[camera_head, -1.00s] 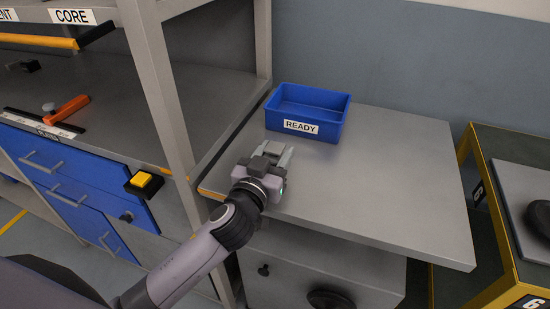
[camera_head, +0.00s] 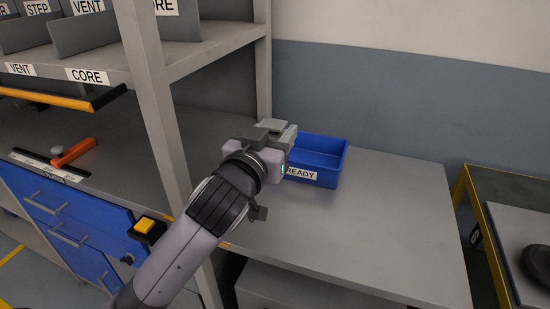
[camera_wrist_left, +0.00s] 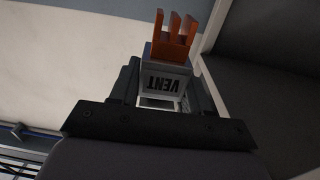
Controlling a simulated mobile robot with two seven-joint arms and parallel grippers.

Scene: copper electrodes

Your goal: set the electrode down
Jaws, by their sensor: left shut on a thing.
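My left gripper (camera_head: 278,132) is raised at the left of the blue READY bin (camera_head: 338,167) and covers part of its left side in the head view. In the left wrist view the gripper (camera_wrist_left: 166,88) is shut on the electrode, a copper-orange pronged piece (camera_wrist_left: 172,42) on a pale holder block labelled VENT, upside down in that picture. The copper prongs cannot be made out in the head view. The bin's visible inside looks empty. My right gripper is not in view.
The bin stands on a grey tabletop (camera_head: 390,215), clear to its right and front. A shelf unit with a post (camera_head: 150,100) and labelled slots, VENT and CORE among them, rises at left. A yellow button (camera_head: 145,225) and a yellow-framed cart (camera_head: 478,225) flank the table.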

